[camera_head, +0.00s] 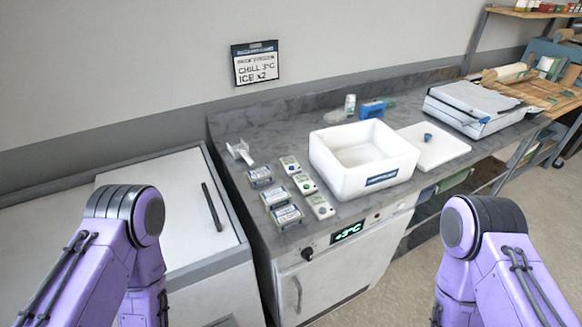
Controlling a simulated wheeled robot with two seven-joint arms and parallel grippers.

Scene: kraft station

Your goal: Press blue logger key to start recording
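Several small white loggers lie in a column on the grey counter, left of the white box: a back one (290,165), a middle one (304,183) and a front one (320,207). Each has a small screen and a tiny coloured key; the key colours are too small to tell surely. My two purple arms show at the lower left and lower right, but both grippers are out of the picture. Nothing of mine touches the loggers.
A white open box (362,160) looks empty. Several labelled packs (274,196) lie left of the loggers. A wall sign (255,64) reads "CHILL 3°C ICE x2". The counter's front edge has a "+3°C" display (347,232).

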